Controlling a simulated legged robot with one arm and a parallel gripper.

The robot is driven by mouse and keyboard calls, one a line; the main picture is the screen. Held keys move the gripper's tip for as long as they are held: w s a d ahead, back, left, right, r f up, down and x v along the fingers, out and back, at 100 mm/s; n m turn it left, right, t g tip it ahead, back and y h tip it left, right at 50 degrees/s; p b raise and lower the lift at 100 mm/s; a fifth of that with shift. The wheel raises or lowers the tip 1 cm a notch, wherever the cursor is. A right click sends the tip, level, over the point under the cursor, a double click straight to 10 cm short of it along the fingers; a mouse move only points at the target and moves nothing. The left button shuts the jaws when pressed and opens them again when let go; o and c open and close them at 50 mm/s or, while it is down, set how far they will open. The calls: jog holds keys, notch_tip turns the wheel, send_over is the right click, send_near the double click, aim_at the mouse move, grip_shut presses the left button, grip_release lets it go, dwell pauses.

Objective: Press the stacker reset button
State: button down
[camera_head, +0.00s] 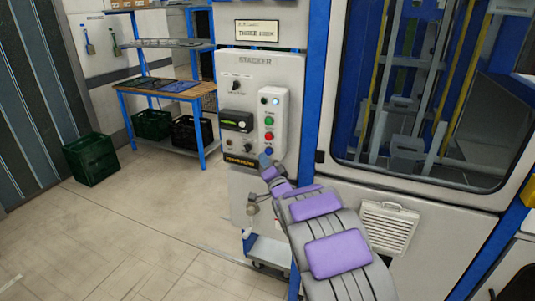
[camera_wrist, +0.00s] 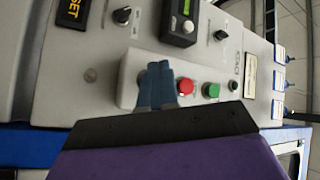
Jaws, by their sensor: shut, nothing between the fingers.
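The stacker panel (camera_head: 240,72) is a light grey cabinet front with a raised button box (camera_head: 280,98). On the box I see a green button (camera_head: 268,121) and a red button (camera_head: 268,135); they also show in the wrist view, red (camera_wrist: 185,86) and green (camera_wrist: 211,90). My gripper (camera_head: 265,159) is at the lower end of the box. In the wrist view its blue fingers (camera_wrist: 157,84) are together and empty, beside the red button. They cover the box surface there, so I cannot tell whether they touch it. A yellow-lettered label ending in "SET" (camera_wrist: 72,12) is partly cut off.
A small display unit (camera_head: 237,121) and black knobs stick out left of the box. A glazed enclosure (camera_head: 440,173) stands to the right. A shelf rack (camera_head: 160,86) and green crate (camera_head: 91,159) stand at the left. The floor (camera_head: 135,225) in front is clear.

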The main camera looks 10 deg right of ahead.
jog(key=shift+r, duration=0.1)
dwell(0.7)
jog(key=shift+w+d+p, duration=0.25)
jog(key=shift+w+p, duration=0.05)
jog(key=shift+p, duration=0.2)
jog(key=shift+w+d+p, duration=0.25)
jog(key=shift+w+p, duration=0.1)
jog(key=shift+p, duration=0.05)
dwell(0.6)
jog(key=shift+s+a, duration=0.1)
dwell(0.4)
jog(key=shift+s+a, duration=0.35)
jog(key=shift+s, duration=0.3)
jog(key=s+a, duration=0.1)
jog(key=s, duration=0.1)
jog(key=s+a, duration=0.1)
jog(key=s, duration=0.1)
jog(key=shift+s+a, duration=0.1)
jog(key=shift+a, duration=0.2)
